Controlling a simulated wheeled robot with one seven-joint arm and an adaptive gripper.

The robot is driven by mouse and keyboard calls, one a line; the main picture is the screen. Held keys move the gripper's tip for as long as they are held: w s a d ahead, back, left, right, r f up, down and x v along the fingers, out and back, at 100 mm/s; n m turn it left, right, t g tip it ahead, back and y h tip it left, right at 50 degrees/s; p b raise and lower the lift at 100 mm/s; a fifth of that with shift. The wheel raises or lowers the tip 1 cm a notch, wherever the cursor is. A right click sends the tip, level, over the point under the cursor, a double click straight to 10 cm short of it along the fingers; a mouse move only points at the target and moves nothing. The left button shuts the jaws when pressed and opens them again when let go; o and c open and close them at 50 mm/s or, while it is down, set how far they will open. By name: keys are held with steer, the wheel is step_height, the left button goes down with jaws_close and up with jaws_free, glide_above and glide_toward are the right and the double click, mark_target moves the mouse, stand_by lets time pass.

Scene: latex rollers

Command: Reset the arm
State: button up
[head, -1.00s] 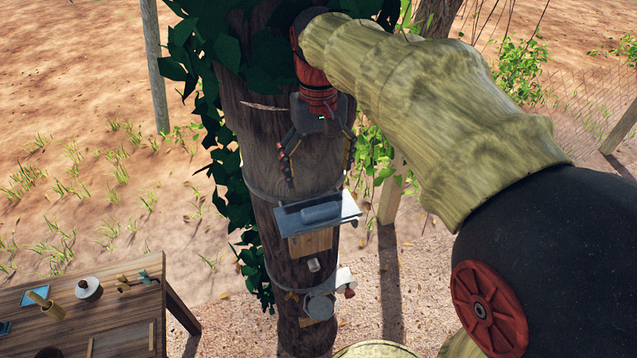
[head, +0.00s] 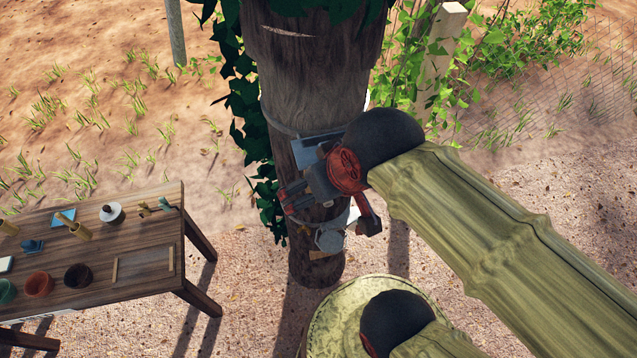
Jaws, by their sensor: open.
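My gripper (head: 291,198) is in front of the lower trunk, pointing left in the picture. Its grey fingers are small and partly overlapping, but they look apart, with nothing seen between them. My bamboo-like arm comes in from the lower right, with a dark joint and a red disc just behind the gripper. The tree trunk (head: 310,85) stands upright behind the gripper. A grey metal plate (head: 306,152) strapped to the trunk is partly hidden by my wrist. A grey round fitting (head: 329,238) is strapped lower down, just below my gripper; I cannot tell whether they touch.
A wooden table (head: 145,262) stands at the left with a red cup (head: 39,285), a dark cup (head: 77,276), a white round item (head: 112,213) and other small things. Ivy (head: 245,95) hangs on the trunk. A post (head: 437,60) and wire fence stand behind. Ground between table and trunk is clear.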

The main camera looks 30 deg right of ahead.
steer(key=shift+f, duration=0.1)
step_height(320, 180, down, 22)
steer(key=b, duration=2.2)
